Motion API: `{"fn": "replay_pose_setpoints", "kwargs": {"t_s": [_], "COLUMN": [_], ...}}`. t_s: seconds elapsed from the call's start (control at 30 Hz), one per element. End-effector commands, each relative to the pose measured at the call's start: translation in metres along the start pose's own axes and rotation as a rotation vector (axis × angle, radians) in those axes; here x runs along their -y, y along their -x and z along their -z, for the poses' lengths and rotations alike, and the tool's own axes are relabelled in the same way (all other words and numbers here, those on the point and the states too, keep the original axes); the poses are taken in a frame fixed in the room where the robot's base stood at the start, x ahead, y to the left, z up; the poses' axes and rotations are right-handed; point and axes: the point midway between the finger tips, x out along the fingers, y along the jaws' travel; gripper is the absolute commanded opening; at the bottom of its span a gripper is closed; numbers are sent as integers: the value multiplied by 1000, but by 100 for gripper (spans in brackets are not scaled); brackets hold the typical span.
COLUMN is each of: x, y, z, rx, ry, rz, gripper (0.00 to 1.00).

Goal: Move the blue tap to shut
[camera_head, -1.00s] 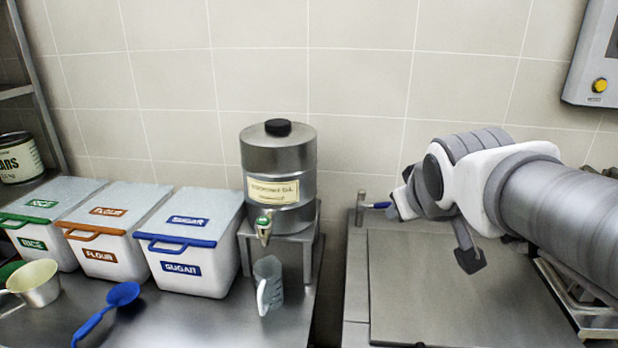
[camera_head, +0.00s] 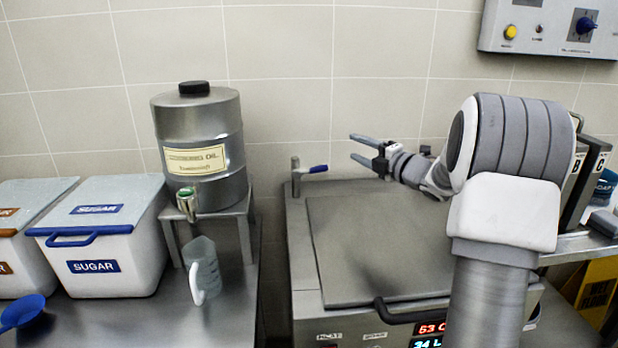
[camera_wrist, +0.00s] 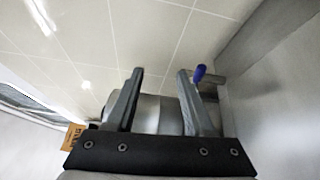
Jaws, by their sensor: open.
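The blue tap (camera_head: 318,169) is a short blue lever on a metal post at the back left corner of the lidded steel kettle. Its lever points to the right of the post in the head view. My gripper (camera_head: 352,147) is open and empty, above and to the right of the lever, with its fingers pointing left. In the wrist view, the blue tap (camera_wrist: 200,72) shows just right of the right finger, outside the gap of my gripper (camera_wrist: 160,72). They look apart.
The kettle lid (camera_head: 370,240) is closed, with a dark handle at its front. The oil drum (camera_head: 200,135) stands on a metal stand at left, with a measuring jug (camera_head: 203,268) below its spout. A control panel (camera_head: 550,25) hangs at upper right.

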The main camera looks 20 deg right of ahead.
Motion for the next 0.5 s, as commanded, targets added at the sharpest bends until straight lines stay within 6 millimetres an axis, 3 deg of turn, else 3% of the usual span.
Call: {"fn": "replay_pose_setpoints", "kwargs": {"t_s": [0.03,0.2,0.37,0.5], "x": [31,80,99,101], "y": [7,29,42,38], "z": [-5,-6,-4,-1], "rx": [-45,-185,-246,-259], "ry": [32,121,153,160], "rz": [-9,-58,-87,-94], "gripper": [53,53,53,53]}}
